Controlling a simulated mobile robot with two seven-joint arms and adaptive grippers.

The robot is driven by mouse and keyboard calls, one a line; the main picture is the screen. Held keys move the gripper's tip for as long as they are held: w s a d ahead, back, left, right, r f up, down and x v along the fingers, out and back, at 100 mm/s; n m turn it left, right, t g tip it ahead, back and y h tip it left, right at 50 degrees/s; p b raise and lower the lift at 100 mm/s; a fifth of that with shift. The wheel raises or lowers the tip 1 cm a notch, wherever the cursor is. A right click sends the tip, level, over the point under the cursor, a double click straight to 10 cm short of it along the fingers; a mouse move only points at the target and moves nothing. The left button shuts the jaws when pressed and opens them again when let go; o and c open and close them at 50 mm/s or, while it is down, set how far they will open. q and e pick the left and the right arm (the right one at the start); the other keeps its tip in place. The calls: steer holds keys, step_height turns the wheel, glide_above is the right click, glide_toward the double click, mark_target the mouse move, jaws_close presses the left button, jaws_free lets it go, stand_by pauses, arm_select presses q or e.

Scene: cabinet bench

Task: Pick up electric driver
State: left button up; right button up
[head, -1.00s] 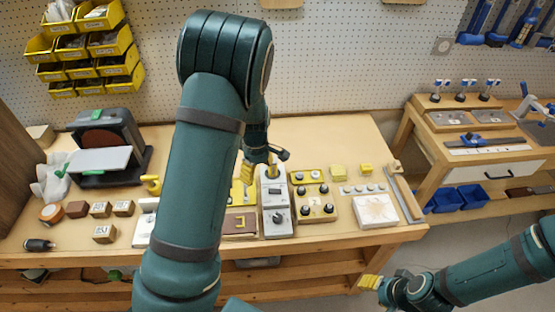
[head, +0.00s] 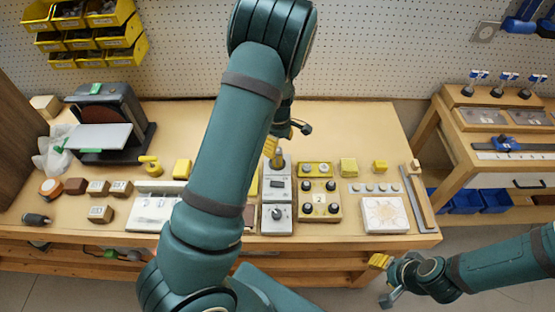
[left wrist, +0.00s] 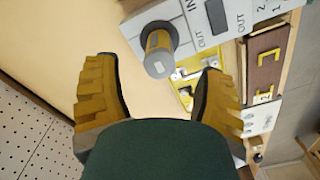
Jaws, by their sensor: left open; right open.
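A yellow cylinder with a dark grey end, which looks like the electric driver (left wrist: 158,52), stands upright at the grey and white unit marked IN and OUT (left wrist: 205,20). In the head view the yellow cylinder (head: 278,160) is at the back of that unit (head: 277,217), partly hidden by my left gripper. My left gripper (left wrist: 160,68) is open, with the cylinder's end showing between and ahead of its fingertips. Nothing is held. In the head view the left gripper (head: 276,145) is partly hidden by its arm. My right gripper (head: 382,280) is open and empty in front of the bench.
A button box (head: 319,205) stands right of the unit, with a white plate (head: 384,215) farther right. A sander (head: 105,125), small brown blocks (head: 100,214) and a dark cylindrical item (head: 37,220) lie left. The bench's back right is clear.

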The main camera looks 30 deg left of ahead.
mark_target(277, 155)
arm_select(q)
steer(key=shift+a+f+b, duration=0.15)
steer(key=shift+f, duration=1.3)
steer(key=shift+a+f+b, duration=0.15)
steer(key=shift+f, duration=1.3)
steer(key=shift+r, duration=0.1)
jaws_close()
